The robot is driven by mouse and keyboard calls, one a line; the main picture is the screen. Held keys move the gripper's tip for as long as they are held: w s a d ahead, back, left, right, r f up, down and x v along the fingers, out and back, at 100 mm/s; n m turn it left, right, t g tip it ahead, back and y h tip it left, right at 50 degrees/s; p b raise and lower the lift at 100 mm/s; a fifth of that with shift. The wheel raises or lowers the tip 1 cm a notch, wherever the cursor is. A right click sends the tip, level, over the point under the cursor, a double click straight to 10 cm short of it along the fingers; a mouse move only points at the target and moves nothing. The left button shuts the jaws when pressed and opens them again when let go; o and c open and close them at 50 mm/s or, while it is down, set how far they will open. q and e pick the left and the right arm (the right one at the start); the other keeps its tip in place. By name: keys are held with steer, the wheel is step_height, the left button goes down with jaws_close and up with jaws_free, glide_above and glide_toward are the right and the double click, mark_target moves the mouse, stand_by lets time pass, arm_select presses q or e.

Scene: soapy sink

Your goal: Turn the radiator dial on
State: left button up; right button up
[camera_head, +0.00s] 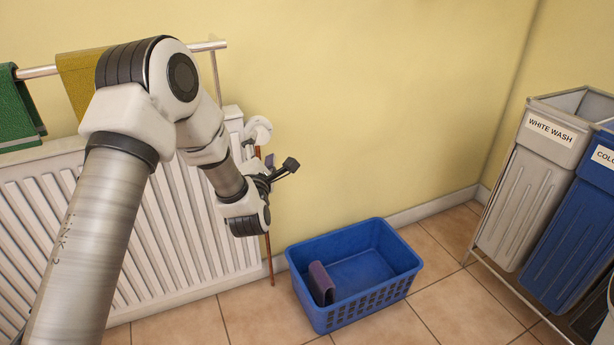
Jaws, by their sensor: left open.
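The white round radiator dial (258,130) is at the upper right end of the white ribbed radiator (160,225), above a thin copper pipe. My left gripper (279,166) is just below the dial and a little to its right in the picture. Its dark fingers are open, with nothing seen between them. I cannot tell whether a finger touches the dial or how far apart they are in depth. The dial's markings are too small to read. My left arm hides part of the radiator. My right gripper is not in view.
A blue basket (375,299) with a folded purple cloth (321,283) stands on the tiled floor. A rail (38,72) above the radiator carries green and yellow towels. White and blue laundry bins (528,195) stand at the right. Open floor lies between basket and bins.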

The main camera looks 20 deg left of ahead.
mark_target(261, 140)
arm_select(q)
steer(key=f+b, duration=0.2)
steer(key=b, duration=0.1)
steer(key=f+b, duration=0.1)
steer(key=shift+w+a+n+t+y, duration=0.25)
steer(key=shift+a+n+t+y, duration=0.05)
steer(key=shift+a+n, duration=0.1)
steer(key=shift+s+a+r+b, duration=0.15)
steer(key=shift+r+b, duration=0.1)
steer(key=shift+b, duration=0.15)
steer(key=shift+w+r, duration=0.2)
steer(key=shift+r, duration=0.05)
steer(key=b+x, duration=0.1)
steer(key=x, duration=0.6)
steer(key=shift+s+b, duration=0.1)
steer(key=shift+b, duration=0.25)
steer(key=shift+w+a+r, duration=0.1)
steer(key=shift+w+r, duration=0.1)
steer(key=shift+w, duration=0.05)
steer(key=c, duration=1.1)
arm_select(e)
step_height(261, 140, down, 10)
